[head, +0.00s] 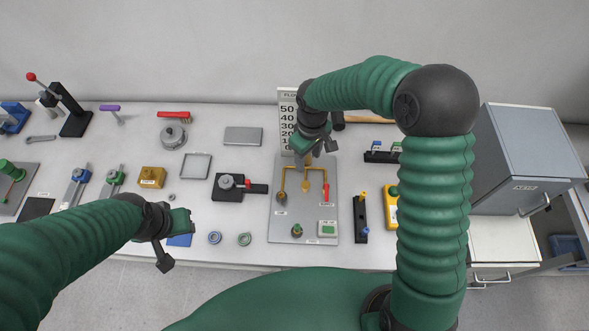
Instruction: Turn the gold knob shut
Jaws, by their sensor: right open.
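A grey plate (311,222) on the table carries gold pipework (284,181). A small gold knob (305,185) sits at the middle of the pipework, and a red-handled lever (326,190) is on its right branch. My right gripper (316,148) is open above the back of the plate, over the upper pipework, apart from the gold knob. It hides part of the pipework and the flow scale (287,112) behind.
A black block with a red-tipped lever (228,196) stands just left of the plate. Two small rings (214,237) lie at the front. A grey cabinet (530,150) stands at far right.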

